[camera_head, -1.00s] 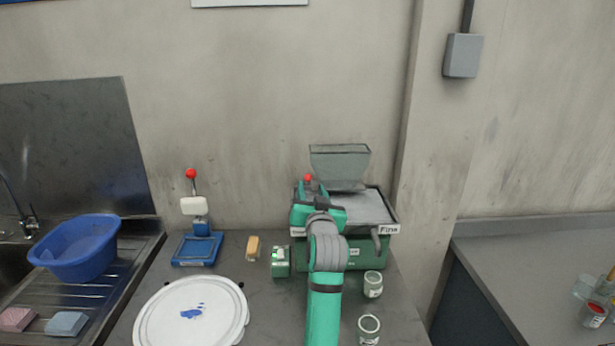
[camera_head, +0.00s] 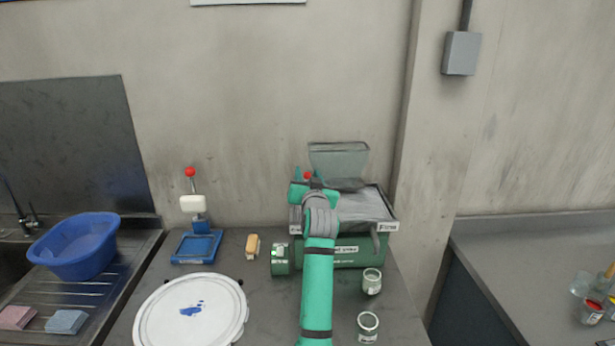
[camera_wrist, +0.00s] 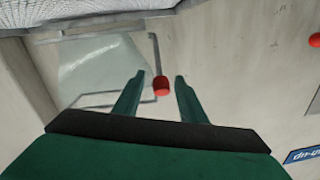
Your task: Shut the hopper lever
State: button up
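The hopper (camera_head: 338,160) is a grey, see-through funnel on top of the green mill (camera_head: 345,250). A red knob (camera_head: 308,175), apparently the hopper lever's end, shows just left of the hopper; the rest of the lever is hidden. My gripper (camera_wrist: 157,80) is open in the wrist view, its two green fingers apart. The red knob (camera_wrist: 161,86) appears between the fingertips, with a gap on both sides; I cannot tell its exact depth. The hopper (camera_wrist: 105,65) is at left there. In the head view my arm hides most of the gripper.
A blue stand with its own red knob (camera_head: 190,171) is to the left. A yellow-brown block (camera_head: 252,245), a white round lid (camera_head: 190,312) and two small jars (camera_head: 372,281) stand on the bench around my arm. The wall is close behind.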

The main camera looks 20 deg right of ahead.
grip_shut()
jog(key=shift+w+r, duration=0.6)
jog(key=shift+o, duration=0.7)
grip_release()
jog(key=shift+w, duration=0.1)
jog(key=shift+a, duration=0.15)
